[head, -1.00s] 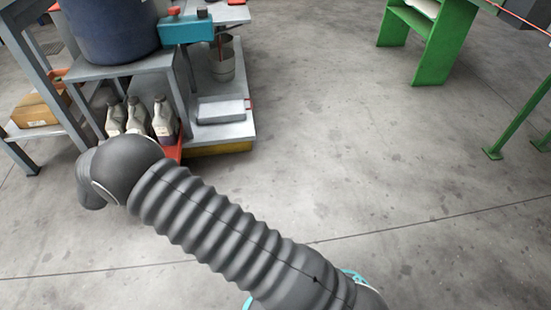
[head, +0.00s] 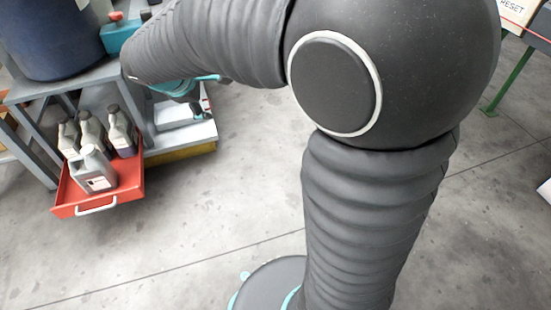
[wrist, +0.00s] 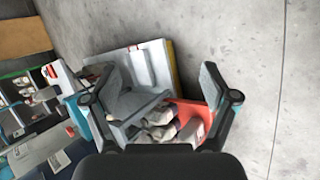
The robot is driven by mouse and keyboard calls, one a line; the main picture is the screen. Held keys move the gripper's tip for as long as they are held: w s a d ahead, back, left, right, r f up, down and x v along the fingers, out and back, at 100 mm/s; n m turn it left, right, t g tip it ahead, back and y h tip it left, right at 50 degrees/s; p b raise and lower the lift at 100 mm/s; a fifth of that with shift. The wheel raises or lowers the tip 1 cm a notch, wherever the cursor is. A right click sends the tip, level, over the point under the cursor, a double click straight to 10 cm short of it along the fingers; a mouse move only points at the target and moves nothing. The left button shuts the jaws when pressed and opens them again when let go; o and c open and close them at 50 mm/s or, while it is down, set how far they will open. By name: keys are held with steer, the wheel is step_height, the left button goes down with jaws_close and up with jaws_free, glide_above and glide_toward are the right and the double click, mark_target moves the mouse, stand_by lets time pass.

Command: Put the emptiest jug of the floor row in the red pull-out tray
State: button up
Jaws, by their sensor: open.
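The red pull-out tray (head: 75,204) is open at the left of the head view, low beside the grey bench. A grey jug with a white label (head: 93,170) stands upright at its front. Three similar jugs (head: 92,130) stand in a row behind it; the right one looks dark low down. Fill levels are hard to read. My gripper (head: 197,110) is up and right of the tray, partly hidden by my arm. In the wrist view my gripper (wrist: 162,80) is open and empty, with the tray (wrist: 188,106) and jugs (wrist: 163,132) beyond its fingers.
A dark blue drum (head: 50,35) stands on the grey bench (head: 75,82) above the tray. A low platform with a yellow edge (head: 180,152) lies right of the tray. Open concrete floor (head: 190,205) lies in front. A green frame (head: 508,80) stands at the far right.

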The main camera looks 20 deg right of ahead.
steer(key=s+d+m+y, duration=0.2)
steer(key=s+m, duration=0.4)
steer(key=s, duration=0.6)
steer(key=s+d+m+y, duration=0.3)
steer(key=s+d+m, duration=0.2)
steer(key=s, duration=0.8)
steer(key=shift+s+r+m, duration=0.25)
steer(key=shift+r+m, duration=0.05)
steer(key=shift+m, duration=0.9)
